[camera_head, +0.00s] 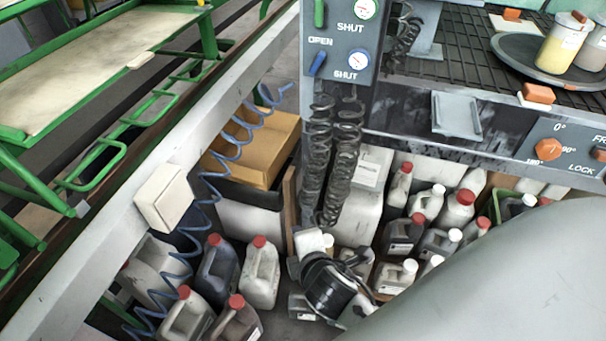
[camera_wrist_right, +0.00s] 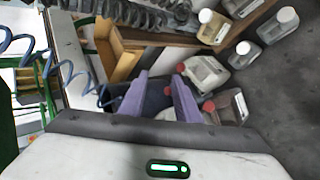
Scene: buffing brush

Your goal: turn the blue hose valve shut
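The blue valve handle (camera_head: 318,63) is on the grey panel (camera_head: 338,22) in the head view, between the words OPEN and SHUT. It is slanted, with its upper end to the right and its lower end to the left. A round gauge (camera_head: 358,60) is to its right. My right gripper (camera_wrist_right: 160,80) shows in the right wrist view, with its two purple fingers apart and nothing visibly between them. It is over the jugs, away from the valve. My left gripper is in neither view.
A green valve handle (camera_head: 319,13) sits above the blue one. Black coiled hoses (camera_head: 318,150) hang below the panel. A blue coiled hose (camera_head: 212,180) hangs at the left by a pale beam (camera_head: 110,225).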

